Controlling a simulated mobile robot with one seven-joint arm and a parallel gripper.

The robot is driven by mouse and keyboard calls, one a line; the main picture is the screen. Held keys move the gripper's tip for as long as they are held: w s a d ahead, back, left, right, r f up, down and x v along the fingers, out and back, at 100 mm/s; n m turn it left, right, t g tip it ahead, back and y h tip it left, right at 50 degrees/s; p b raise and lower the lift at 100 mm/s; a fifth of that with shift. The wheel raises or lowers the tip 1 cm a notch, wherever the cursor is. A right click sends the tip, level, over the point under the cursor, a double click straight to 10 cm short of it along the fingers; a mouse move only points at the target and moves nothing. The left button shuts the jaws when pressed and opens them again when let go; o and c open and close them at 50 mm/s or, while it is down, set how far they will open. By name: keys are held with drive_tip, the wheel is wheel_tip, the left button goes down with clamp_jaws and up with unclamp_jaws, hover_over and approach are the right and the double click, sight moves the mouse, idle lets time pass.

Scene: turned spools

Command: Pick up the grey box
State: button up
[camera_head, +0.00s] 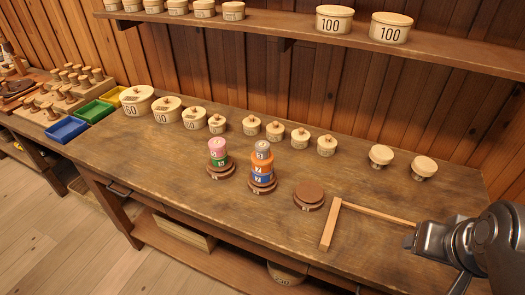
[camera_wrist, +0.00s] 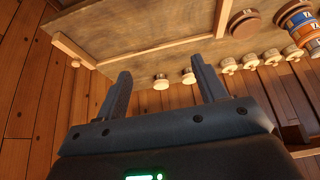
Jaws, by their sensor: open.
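No plain grey box shows. A small grey round piece (camera_head: 262,146) tops the middle stack on the workbench, above an orange piece (camera_head: 262,165) and a blue piece (camera_head: 261,179) on a brown round base. In the wrist view the stack is at the upper right, with its orange piece (camera_wrist: 304,33) showing. My gripper (camera_wrist: 161,68) is open, with nothing between its fingers. It is at the right end of the bench, well apart from the stack. In the head view my arm is at the lower right, and its fingertips are hard to make out.
A pink piece (camera_head: 217,145) on a green piece stands left of the stack. An empty brown base (camera_head: 309,194) and an L-shaped wooden strip (camera_head: 331,226) lie to the right. Several pale lidded pots line the bench's back. A shelf (camera_head: 290,24) with more pots overhangs behind.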

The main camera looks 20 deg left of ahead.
drive_tip(key=w+a+r+m+g+y, duration=0.15)
drive_tip(key=w+a+r, duration=0.25)
drive_tip(key=w+a, duration=0.5)
drive_tip(key=w+a+r+m+g+h, duration=0.1)
drive_tip(key=w+a+r+m+g, duration=0.15)
drive_tip(key=w+a, duration=0.7)
drive_tip(key=w+a+f+m, duration=0.1)
drive_tip(key=w+a+f, duration=0.1)
drive_tip(key=a, duration=0.5)
drive_tip(key=w+a+f+g, duration=0.1)
drive_tip(key=w+a+f, duration=0.1)
drive_tip(key=a, duration=0.6)
drive_tip(key=w+a+f+m, duration=0.1)
drive_tip(key=a+f, duration=0.1)
drive_tip(key=a, duration=0.6)
drive_tip(key=shift+w+f+m+g, duration=0.25)
drive_tip(key=shift+w+m+g, duration=0.05)
drive_tip(key=shift+w, duration=0.1)
hover_over(262, 145)
drive_tip(key=f, duration=0.4)
drive_tip(key=shift+w+d+f, duration=0.2)
drive_tip(key=shift+f, duration=0.1)
drive_tip(key=shift+s+a+f, duration=0.1)
drive_tip(key=shift+f, duration=1.5)
drive_tip(key=shift+a+f, duration=0.1)
drive_tip(key=shift+f, duration=1.45)
